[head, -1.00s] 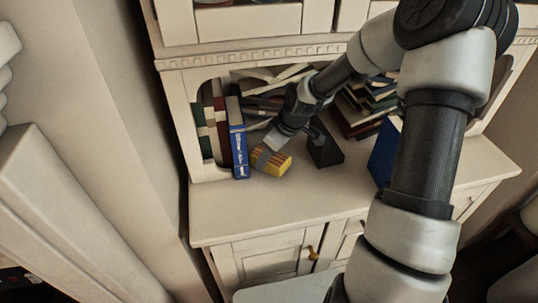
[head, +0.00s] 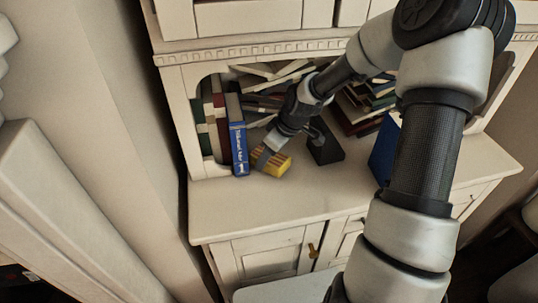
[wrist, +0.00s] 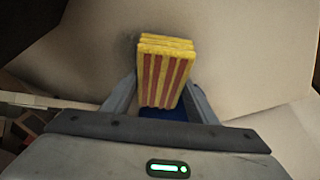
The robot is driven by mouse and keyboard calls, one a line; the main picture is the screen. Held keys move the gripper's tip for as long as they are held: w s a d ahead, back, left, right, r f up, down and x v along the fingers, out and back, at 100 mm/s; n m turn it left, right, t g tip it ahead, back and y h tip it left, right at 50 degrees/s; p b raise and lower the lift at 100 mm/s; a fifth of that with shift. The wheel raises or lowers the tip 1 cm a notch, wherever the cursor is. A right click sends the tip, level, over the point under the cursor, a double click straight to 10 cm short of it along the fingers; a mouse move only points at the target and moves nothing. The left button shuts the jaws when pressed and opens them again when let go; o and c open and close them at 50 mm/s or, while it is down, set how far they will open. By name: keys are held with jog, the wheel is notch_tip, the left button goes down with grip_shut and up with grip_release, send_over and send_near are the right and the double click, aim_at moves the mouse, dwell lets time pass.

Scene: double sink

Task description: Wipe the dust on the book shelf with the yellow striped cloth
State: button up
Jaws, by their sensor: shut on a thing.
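The yellow cloth (wrist: 164,72) with red stripes is a folded block between the two fingers of my gripper (wrist: 160,98). In the head view the cloth (head: 277,165) is low over or on the shelf's pale surface (head: 300,195), just right of a blue book; I cannot tell if it touches. My gripper (head: 268,157) is shut on it, reaching down from the upper right. In the wrist view a faint dark patch (wrist: 124,42) shows beside the cloth on the pale surface; it may be dust or shadow.
The blue book (head: 239,150) stands with other upright books at the left. Loose books (head: 355,112) lie in a heap behind. A dark block (head: 325,150) and another blue book (head: 383,155) stand to the right. The front of the surface is clear.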

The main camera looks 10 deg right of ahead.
aim_at(279, 153)
jog(key=shift+f, duration=0.4)
jog(key=shift+r, duration=0.1)
jog(key=shift+d+r+p, duration=0.15)
jog(key=shift+d+p, duration=0.15)
jog(key=shift+d, duration=0.45)
jog(key=shift+d+p, duration=0.35)
jog(key=shift+d, duration=0.4)
jog(key=shift+d+f+p, duration=0.2)
jog(key=shift+d+p, duration=0.7)
jog(key=shift+d, duration=1.65)
jog(key=shift+f, duration=0.1)
jog(key=shift+a, duration=0.15)
jog(key=shift+a+b, duration=0.75)
jog(key=shift+a, duration=3.2)
